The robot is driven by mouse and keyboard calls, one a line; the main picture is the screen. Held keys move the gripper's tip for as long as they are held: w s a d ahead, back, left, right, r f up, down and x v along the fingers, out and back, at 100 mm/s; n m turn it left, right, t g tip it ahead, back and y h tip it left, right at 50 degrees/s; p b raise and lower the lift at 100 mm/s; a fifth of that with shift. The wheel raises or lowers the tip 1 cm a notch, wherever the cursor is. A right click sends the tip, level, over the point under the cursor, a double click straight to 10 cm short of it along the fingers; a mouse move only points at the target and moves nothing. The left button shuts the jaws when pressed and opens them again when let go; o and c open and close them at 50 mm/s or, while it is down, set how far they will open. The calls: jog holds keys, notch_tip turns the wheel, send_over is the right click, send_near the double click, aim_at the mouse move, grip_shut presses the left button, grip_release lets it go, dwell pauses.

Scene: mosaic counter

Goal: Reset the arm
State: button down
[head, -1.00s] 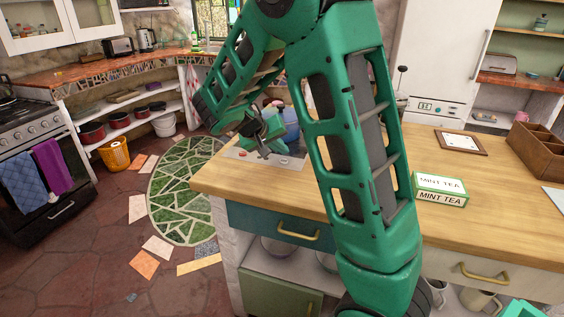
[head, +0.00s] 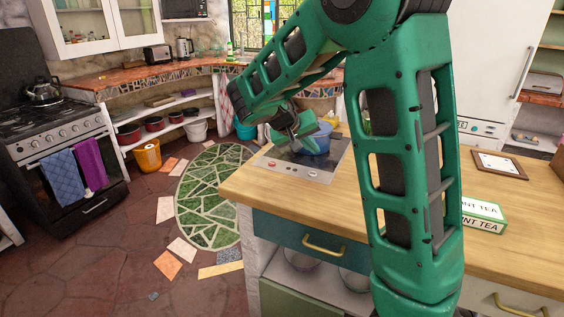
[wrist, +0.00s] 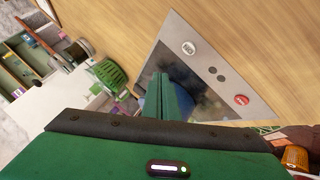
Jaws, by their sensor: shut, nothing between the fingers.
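My green arm reaches over the wooden counter (head: 330,205) in the head view. My gripper (head: 300,142) is above the small hob at the counter's far left corner, in front of a blue pot (head: 319,142). In the wrist view my gripper (wrist: 162,90) shows its green fingers closed together with nothing in them. The dark glass hob (wrist: 205,72) with its red and white knobs lies below. The pot is mostly hidden behind the fingers there.
A mint tea box (head: 484,217) and a framed card (head: 498,164) lie on the counter to the right of my arm. The stove (head: 60,140) stands at far left.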

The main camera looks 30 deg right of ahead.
jog(key=s+d+y, duration=0.1)
jog(key=s, duration=0.4)
jog(key=s+d+f+m+g+y, duration=0.1)
jog(key=s, duration=0.5)
jog(key=s+d+g+y, duration=0.1)
jog(key=s+y, duration=0.1)
jog(key=s, duration=0.4)
jog(key=shift+s+d+f, duration=0.1)
jog(key=shift+d+f, duration=0.1)
jog(key=shift+d, duration=0.05)
jog(key=s+a+y, duration=0.1)
jog(key=s, duration=0.2)
jog(key=s+y, duration=0.1)
jog(key=s, duration=0.3)
jog(key=s+a+f, duration=0.1)
jog(key=s, duration=0.2)
jog(key=shift+s+a+f+m+g+y, duration=0.1)
jog(key=shift+s+a+m+g+y, duration=0.2)
jog(key=shift+s+a+g+y, duration=0.1)
jog(key=s+a+f+y, duration=0.1)
jog(key=s+a+y, duration=0.1)
jog(key=s+a, duration=0.2)
jog(key=s, duration=0.3)
jog(key=shift+s+a, duration=0.15)
jog(key=shift+s, duration=0.2)
